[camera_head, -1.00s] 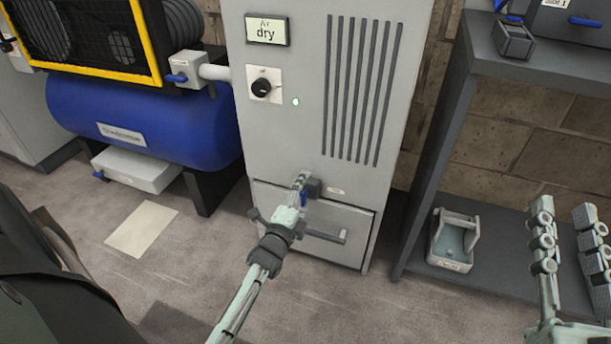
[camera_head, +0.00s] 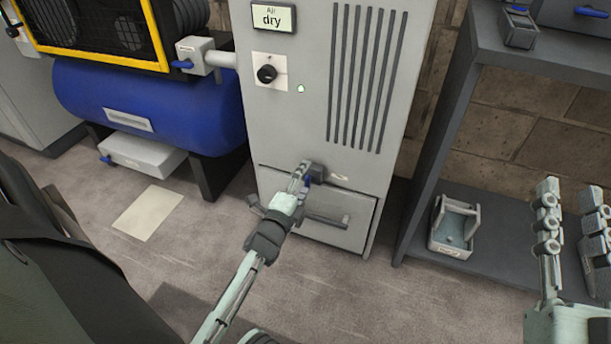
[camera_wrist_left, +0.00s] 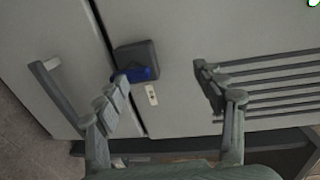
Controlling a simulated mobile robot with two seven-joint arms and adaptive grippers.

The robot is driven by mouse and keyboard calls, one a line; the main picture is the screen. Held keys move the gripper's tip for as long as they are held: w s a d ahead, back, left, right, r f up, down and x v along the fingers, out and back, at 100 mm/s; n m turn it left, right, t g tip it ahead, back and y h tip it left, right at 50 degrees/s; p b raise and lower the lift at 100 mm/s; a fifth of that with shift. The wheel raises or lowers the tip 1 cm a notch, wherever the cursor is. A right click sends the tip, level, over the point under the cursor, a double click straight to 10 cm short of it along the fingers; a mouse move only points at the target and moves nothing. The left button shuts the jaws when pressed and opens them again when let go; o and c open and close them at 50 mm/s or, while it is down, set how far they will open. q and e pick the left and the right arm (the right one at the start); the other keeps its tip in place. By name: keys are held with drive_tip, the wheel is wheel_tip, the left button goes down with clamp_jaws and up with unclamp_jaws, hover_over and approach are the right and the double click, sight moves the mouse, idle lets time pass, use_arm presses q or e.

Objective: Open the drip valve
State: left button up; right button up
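The drip valve is a small dark block (camera_head: 315,169) with a blue lever (camera_head: 307,181), low on the front of the grey dryer cabinet (camera_head: 300,125). In the left wrist view the block (camera_wrist_left: 136,56) and blue lever (camera_wrist_left: 140,74) are near the upper middle. My left gripper (camera_head: 299,179) is at the valve and partly hides it. In the wrist view its fingers (camera_wrist_left: 163,90) are wide apart, with nothing between them. One fingertip overlaps the lever's edge; I cannot tell if it touches. My right gripper (camera_head: 574,200) is open and empty at the right.
A drawer-like lower panel with a bar handle (camera_head: 327,220) is just below the valve. A blue compressor tank (camera_head: 150,105) stands to the left. A dark shelf rack (camera_head: 430,150) with a small grey tray (camera_head: 439,236) stands to the right.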

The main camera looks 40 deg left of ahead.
use_arm(q)
drive_tip(key=p+v, duration=0.1)
drive_tip(key=v, duration=0.5)
drive_tip(key=shift+s+d+f, duration=0.2)
drive_tip(key=shift+s+f, duration=0.2)
drive_tip(key=shift+f, duration=0.3)
drive_tip(key=shift+p, duration=0.3)
